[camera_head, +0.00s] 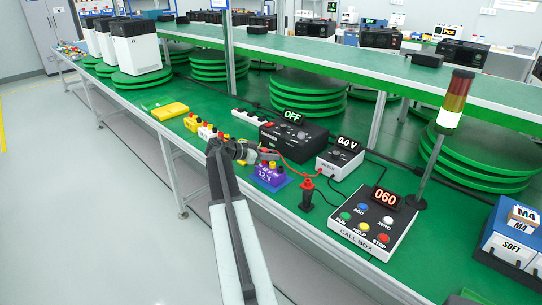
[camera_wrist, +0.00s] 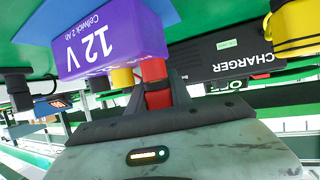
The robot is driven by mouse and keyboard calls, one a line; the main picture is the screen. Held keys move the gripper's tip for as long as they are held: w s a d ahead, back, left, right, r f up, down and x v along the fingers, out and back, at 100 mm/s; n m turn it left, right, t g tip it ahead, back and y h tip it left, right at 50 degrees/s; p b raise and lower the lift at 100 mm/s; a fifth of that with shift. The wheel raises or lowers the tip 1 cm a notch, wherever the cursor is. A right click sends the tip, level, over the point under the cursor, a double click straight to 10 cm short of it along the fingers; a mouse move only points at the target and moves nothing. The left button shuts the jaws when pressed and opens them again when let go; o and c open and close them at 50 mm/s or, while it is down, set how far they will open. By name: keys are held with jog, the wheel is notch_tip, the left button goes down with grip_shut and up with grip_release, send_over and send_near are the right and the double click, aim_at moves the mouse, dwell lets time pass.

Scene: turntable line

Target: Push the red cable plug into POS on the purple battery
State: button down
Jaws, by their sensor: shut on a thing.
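The purple battery (camera_head: 268,178), on the green bench in the head view, has a 12 V label; it fills the upper left of the wrist view (camera_wrist: 110,42). My gripper (camera_head: 262,154) is behind the battery's top edge in the head view. In the wrist view my gripper (camera_wrist: 158,98) is shut on the red cable plug (camera_wrist: 154,72), which is at the battery's edge near its label face. I cannot tell whether the plug touches or enters POS; the POS marking is not readable. A red cable (camera_head: 297,174) runs from the meter towards my gripper.
The meter (camera_head: 340,157) reads 0.0 V. The black charger (camera_head: 293,138) reads OFF behind my gripper. A black post with a red top (camera_head: 307,195) stands right of the battery. A call box (camera_head: 374,225) is further right. Yellow and white blocks (camera_head: 206,131) lie to the left.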

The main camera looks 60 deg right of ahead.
jog(key=c, duration=1.1)
grip_release()
jog(key=p+v, duration=0.3)
jog(key=v, duration=0.4)
jog(key=shift+w+a+r, duration=0.1)
jog(key=shift+a+r, duration=0.05)
jog(key=shift+r, duration=0.05)
jog(key=shift+w+a, duration=0.15)
jog(key=shift+a, duration=0.05)
